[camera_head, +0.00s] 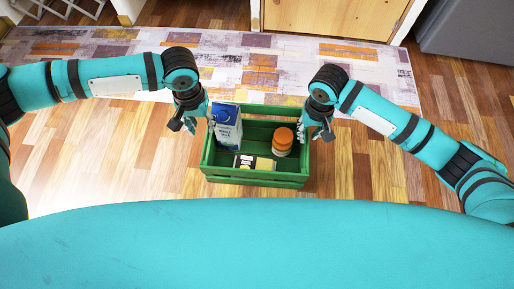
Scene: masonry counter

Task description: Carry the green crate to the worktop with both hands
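The green crate (253,179) is in front of my body, in the lower middle of the head view, with wooden floor seen around it. It looks level. Inside are a blue and white milk carton (227,127) at the left, an orange-capped jar (283,141) at the right and a yellow, white and black pack (254,162) near the front. My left gripper (190,124) is at the crate's left wall and my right gripper (316,132) at its right wall, both pointing down. Whether their fingers are closed on the walls is unclear.
A patterned rug (262,72) lies on the floor beyond the crate. A wooden cabinet door (335,16) is at the back and a grey appliance (470,32) at the back right. Bare floor (120,150) shows on both sides. No worktop is clearly visible.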

